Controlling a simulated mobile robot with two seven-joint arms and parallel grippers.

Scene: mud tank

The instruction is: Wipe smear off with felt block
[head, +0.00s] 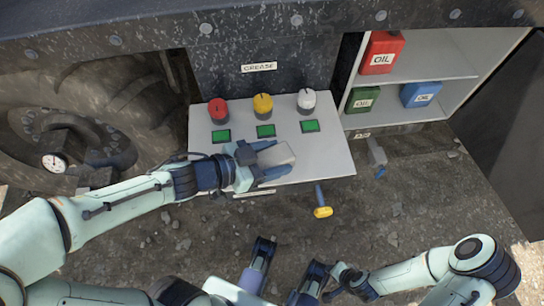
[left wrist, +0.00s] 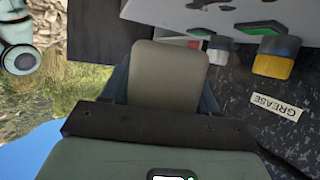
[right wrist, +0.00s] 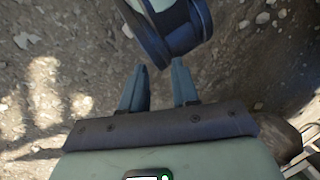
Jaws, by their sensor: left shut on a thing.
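My left gripper (head: 268,161) is shut on a pale grey felt block (head: 277,154), above or on the front part of the light grey panel (head: 325,160). The block (left wrist: 168,75) sits between the fingers in the left wrist view; whether it touches the panel I cannot tell. No smear is clear in the head view; the block and gripper hide part of the panel.
Red (head: 218,110), yellow (head: 263,106) and white (head: 306,100) knobs stand along the panel's back, with green buttons (head: 266,131) before them. A yellow-ended handle (head: 322,212) juts out below. A shelf at right holds red (head: 382,54), green (head: 362,100) and blue (head: 420,94) oil cans.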

